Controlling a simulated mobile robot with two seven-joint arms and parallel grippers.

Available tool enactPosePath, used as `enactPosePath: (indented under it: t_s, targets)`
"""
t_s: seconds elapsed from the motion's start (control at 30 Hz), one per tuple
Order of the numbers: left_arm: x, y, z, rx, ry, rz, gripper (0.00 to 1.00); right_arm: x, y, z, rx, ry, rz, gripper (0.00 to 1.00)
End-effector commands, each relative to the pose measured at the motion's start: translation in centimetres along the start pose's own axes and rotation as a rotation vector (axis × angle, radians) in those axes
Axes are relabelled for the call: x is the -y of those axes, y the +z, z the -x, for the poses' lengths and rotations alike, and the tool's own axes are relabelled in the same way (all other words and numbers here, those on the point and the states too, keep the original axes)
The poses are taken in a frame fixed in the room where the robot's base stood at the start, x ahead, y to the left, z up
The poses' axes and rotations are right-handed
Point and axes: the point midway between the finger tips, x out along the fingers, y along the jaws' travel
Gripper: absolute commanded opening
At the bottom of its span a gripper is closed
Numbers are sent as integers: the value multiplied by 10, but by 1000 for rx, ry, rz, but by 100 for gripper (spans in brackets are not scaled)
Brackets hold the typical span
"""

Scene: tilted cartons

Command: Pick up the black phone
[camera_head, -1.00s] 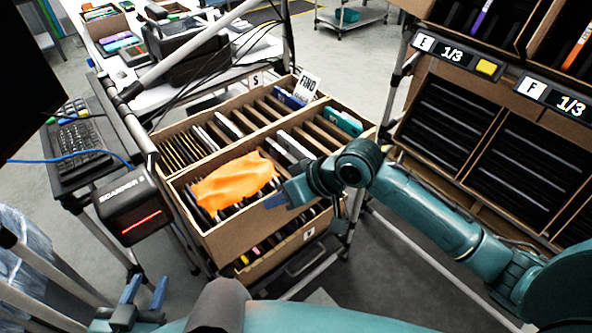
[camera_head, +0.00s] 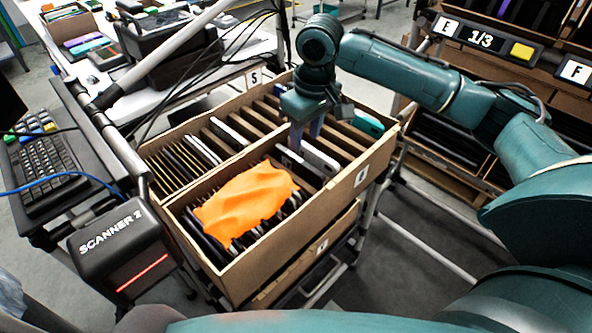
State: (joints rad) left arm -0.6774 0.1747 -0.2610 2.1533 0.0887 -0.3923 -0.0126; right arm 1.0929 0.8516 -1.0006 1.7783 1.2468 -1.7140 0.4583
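Several dark, thin devices (camera_head: 214,252) stand tilted in the front carton (camera_head: 262,262), partly hidden by an orange cloth (camera_head: 246,203). I cannot tell which one is the task's black phone. Pale-edged phones, one at the front (camera_head: 290,161) and one further right (camera_head: 320,158), stand in the slots to the right of the cloth. My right gripper (camera_head: 305,141) points down over these phones. Its two blue fingers look apart, with nothing clearly between them; the tips are close to the phone tops, and contact cannot be told. My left gripper is out of view.
A scanner (camera_head: 119,246) with a red line stands at the left, below a keyboard (camera_head: 47,170). A shelf rack (camera_head: 430,140) stands at the right.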

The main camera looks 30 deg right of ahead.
Motion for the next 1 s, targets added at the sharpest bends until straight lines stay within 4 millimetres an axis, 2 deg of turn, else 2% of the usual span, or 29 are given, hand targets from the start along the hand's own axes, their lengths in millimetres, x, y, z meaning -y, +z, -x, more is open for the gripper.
enactPosePath:
  t_s: [0.1,0.33,0.6,0.9,1.0]
  targets:
    - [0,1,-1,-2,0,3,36,0,0,-17,1,-1,-1,39]
    - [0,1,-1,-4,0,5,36,2,-1,-34,1,-1,1,39]
    - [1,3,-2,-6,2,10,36,4,-3,-72,0,-1,1,39]
    - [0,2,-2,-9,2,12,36,4,-3,-75,-2,-1,2,39]
    - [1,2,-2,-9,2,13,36,4,-3,-75,-2,-1,2,31]
